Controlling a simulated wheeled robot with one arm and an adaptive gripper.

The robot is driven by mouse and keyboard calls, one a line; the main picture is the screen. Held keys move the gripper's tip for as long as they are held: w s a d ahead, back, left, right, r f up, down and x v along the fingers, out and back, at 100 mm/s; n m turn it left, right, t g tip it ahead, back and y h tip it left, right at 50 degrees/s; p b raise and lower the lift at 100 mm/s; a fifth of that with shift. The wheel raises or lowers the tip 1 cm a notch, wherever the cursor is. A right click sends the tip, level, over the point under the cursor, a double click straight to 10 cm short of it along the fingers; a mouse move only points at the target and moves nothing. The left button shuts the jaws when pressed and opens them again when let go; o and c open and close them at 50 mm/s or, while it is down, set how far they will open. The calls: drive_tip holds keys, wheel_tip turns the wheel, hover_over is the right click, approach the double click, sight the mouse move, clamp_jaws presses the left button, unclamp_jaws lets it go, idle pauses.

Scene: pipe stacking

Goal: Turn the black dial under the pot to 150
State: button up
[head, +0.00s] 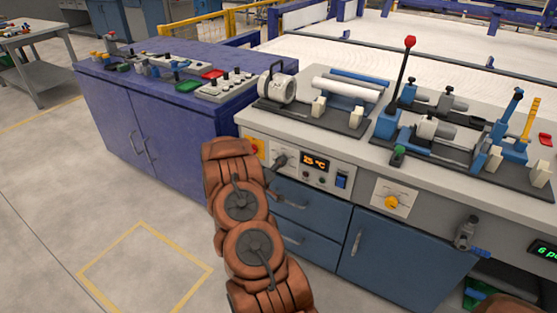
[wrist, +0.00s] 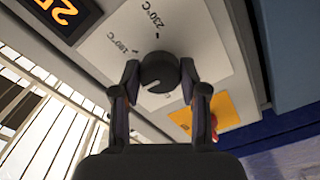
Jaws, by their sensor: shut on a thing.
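The black dial (wrist: 158,72) sits on a light panel in the wrist view. Its white mark points to the lower left of that picture. The labels 180°C and 230°C are printed around it; another label is partly hidden. My gripper (wrist: 159,77) is shut on the dial, one dark finger on each side. In the head view the dial (head: 280,160) is small, on the left of the control panel, and my brown arm reaches up beside it. The orange display (head: 315,162) reads 25 °C. A pale round pot-like vessel (head: 277,88) stands on the bench above.
A red button on a yellow plate (wrist: 213,112) is close to my right finger in the wrist view. A blue switch (head: 341,180) and a yellow rotary knob (head: 391,202) are on the bench front. Blue drawers (head: 308,213) lie below. Open floor is at the left.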

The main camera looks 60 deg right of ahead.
drive_tip(key=shift+n, duration=0.3)
drive_tip(key=o, duration=1.1)
drive_tip(key=shift+o, duration=0.2)
drive_tip(key=shift+a, duration=0.1)
drive_tip(key=a, duration=1.2)
drive_tip(key=shift+s, duration=0.25)
drive_tip(key=shift+d, duration=0.1)
